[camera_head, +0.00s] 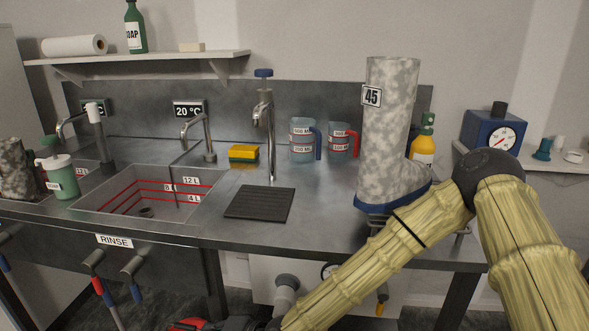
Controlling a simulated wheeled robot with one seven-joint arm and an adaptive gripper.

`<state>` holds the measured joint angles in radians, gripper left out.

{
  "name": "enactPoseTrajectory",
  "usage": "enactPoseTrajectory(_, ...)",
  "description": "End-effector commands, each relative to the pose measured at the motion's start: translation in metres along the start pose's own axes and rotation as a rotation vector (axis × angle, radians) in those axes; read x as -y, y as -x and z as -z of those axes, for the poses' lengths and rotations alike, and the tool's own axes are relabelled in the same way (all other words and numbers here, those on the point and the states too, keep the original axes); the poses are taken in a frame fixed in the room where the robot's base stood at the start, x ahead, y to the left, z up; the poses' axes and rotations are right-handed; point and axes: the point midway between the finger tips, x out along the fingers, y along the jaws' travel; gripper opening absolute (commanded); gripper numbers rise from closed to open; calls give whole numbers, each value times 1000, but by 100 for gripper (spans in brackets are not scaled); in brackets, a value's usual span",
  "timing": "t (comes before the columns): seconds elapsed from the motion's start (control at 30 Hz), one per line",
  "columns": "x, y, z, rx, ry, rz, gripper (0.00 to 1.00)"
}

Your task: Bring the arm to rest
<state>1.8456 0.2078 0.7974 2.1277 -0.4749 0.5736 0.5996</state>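My arm, in a yellow bamboo-like cover, rises from the lower right to a dark elbow joint and slopes down to the lower left, in front of the bench. Its far end meets the bottom edge of the picture, where a dark part shows. My gripper's fingers cannot be made out, so whether it holds anything is hidden.
A sink (145,197) labelled RINSE, a black mat (259,204), a yellow sponge (244,153) and two measuring jugs (303,140) (342,140) are on the bench. A yellow bottle (423,145) stands behind the boot. A blue gauge box (493,131) sits on the right shelf.

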Motion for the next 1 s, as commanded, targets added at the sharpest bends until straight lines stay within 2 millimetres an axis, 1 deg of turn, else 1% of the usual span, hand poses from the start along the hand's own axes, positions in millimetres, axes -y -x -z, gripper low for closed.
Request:
enactPoseTrajectory(0.03,-28,5,-9,7,3,-46,0)
enactPoseTrajectory(0.07,-44,8,-14,10,4,-75,0)
enactPoseTrajectory(0.1,-66,14,-20,14,9,-114,0)
enactPoseTrajectory(0.17,-98,24,-29,19,16,-172,0)
enactPoseTrajectory(0.2,-119,32,-36,24,21,-211,0)
enactPoseTrajectory(0.27,-150,45,-44,30,29,-270,0)
enactPoseTrajectory(0.3,-170,55,-51,35,34,-309,0)
enactPoseTrajectory(0.37,-199,70,-59,43,42,-368,0)
enactPoseTrajectory(0.4,-217,81,-65,50,47,-407,0)
enactPoseTrajectory(0.47,-243,98,-73,59,57,-464,0)
enactPoseTrajectory(0.5,-260,111,-78,64,63,-502,0)
enactPoseTrajectory(0.57,-284,131,-86,73,72,-560,0)
enactPoseTrajectory(0.6,-299,145,-91,81,80,-599,0)
enactPoseTrajectory(0.67,-322,168,-99,94,90,-660,0)
enactPoseTrajectory(0.7,-337,184,-104,102,95,-701,0)
enactPoseTrajectory(0.77,-356,208,-111,115,106,-761,0)
enactPoseTrajectory(0.8,-368,224,-115,122,114,-799,0)
enactPoseTrajectory(0.9,-390,258,-123,141,130,-880,0)
enactPoseTrajectory(1.0,-407,289,-130,159,142,-948,0)
